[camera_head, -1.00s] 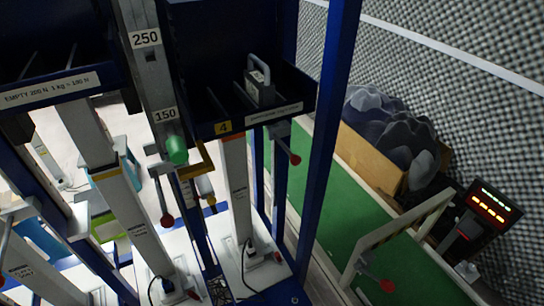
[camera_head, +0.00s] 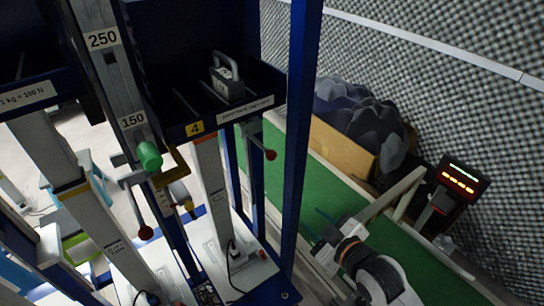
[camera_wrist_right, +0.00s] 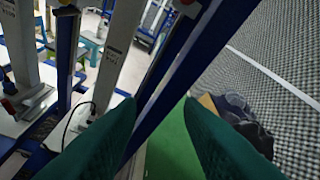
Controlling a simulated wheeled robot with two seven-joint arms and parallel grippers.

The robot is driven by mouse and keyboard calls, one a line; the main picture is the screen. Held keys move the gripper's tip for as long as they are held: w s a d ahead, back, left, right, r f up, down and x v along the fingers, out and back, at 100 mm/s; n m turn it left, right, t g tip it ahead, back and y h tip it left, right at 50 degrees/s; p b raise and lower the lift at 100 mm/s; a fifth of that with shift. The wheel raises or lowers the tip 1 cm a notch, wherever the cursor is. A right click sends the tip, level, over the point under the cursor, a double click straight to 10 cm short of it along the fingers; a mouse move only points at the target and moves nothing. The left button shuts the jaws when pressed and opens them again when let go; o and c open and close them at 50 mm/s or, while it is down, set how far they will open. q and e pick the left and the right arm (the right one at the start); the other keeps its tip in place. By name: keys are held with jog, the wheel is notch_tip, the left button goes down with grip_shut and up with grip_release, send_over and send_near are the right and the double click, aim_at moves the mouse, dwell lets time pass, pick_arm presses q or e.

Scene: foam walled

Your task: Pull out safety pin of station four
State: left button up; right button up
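The yellow label "4" (camera_head: 195,129) marks station four on the front of a dark blue tray (camera_head: 265,86). A lever with a red ball knob (camera_head: 271,155) hangs below the tray's right part. A green cylinder (camera_head: 150,155) juts from the grey column just left of the tray. I cannot tell which part is the safety pin. My right gripper (camera_head: 316,225) is right of the blue post and below the tray, apart from the station. In the right wrist view its green fingers (camera_wrist_right: 160,100) are spread with nothing between them. My left gripper is out of view.
A blue post (camera_head: 300,130) stands between the station and my right gripper. A grey weight with a handle (camera_head: 226,82) sits in the tray. Another red knob (camera_head: 145,232) hangs lower left. A lit red display (camera_head: 458,180) and a cardboard box (camera_head: 342,147) are to the right.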

aim_at(274, 158)
jog(key=w+a+r+n+t+y, duration=0.25)
jog(key=w+r+n+y, duration=0.2)
jog(key=r, duration=0.35)
jog(key=x, duration=0.3)
jog(key=p+x, duration=0.1)
jog(key=x, duration=0.3)
jog(key=p+x, duration=0.1)
jog(key=x, duration=0.3)
jog(key=shift+s+a+f, duration=0.1)
jog(key=shift+s+a, duration=0.05)
jog(key=shift+a, duration=0.35)
jog(key=shift+c, duration=0.5)
grip_shut()
